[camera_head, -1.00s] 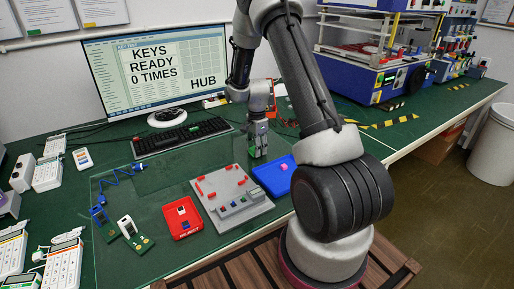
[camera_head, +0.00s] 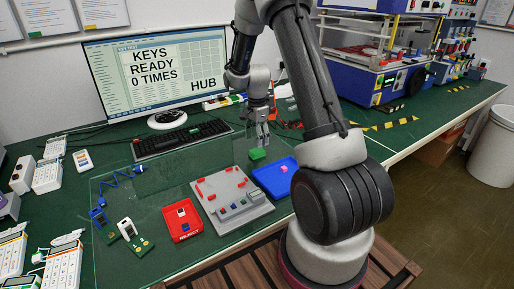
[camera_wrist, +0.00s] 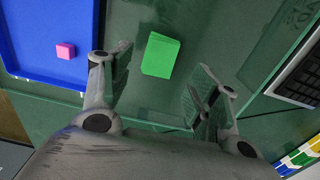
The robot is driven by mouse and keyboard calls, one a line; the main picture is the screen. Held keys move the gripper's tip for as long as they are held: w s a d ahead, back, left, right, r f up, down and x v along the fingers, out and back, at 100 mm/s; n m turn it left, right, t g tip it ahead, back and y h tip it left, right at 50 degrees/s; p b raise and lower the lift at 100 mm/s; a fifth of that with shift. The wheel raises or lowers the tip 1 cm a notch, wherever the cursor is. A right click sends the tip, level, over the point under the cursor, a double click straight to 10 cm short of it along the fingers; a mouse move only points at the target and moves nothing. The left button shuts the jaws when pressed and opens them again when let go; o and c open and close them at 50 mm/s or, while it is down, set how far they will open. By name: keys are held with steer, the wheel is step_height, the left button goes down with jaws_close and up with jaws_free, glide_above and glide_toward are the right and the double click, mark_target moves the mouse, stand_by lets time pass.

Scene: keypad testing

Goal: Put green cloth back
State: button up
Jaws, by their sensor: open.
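The green cloth (camera_head: 257,154) is a small bright green block-like piece lying on the green table mat, just behind the blue tray. It also shows in the wrist view (camera_wrist: 161,55), between and beyond my fingertips, with clear space on both sides. My gripper (camera_head: 262,138) hangs above the cloth with its fingers pointing down. In the wrist view my gripper (camera_wrist: 165,75) is open and empty, its two fingers spread wide apart.
The blue tray (camera_head: 262,186) holding a pink cube (camera_head: 284,169) is close by. A grey key fixture (camera_head: 236,209) and a red tray (camera_head: 190,234) stand to the left. A keyboard (camera_head: 180,138) and monitor (camera_head: 158,72) are behind. A clear panel (camera_head: 170,166) stands near the keyboard.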

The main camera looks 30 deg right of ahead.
step_height(320, 180, up, 6)
step_height(320, 180, up, 11)
steer(key=n+t, duration=0.1)
steer(key=n, duration=0.3)
glide_above(257, 151)
steer(key=s+a, duration=0.3)
steer(key=s, duration=0.3)
steer(key=s+a+r+n+t, duration=0.1)
steer(key=s+r+n, duration=0.2)
steer(key=s, duration=0.5)
steer(key=s+a+r+n+t, duration=0.1)
steer(key=s+r+n, duration=0.2)
steer(key=s+n, duration=0.3)
steer(key=s+a+r+n+t, duration=0.1)
steer(key=s+r+n, duration=0.3)
steer(key=s, duration=0.7)
steer(key=shift+a+n, duration=0.3)
steer(key=shift+a, duration=0.3)
steer(key=shift+r, duration=0.15)
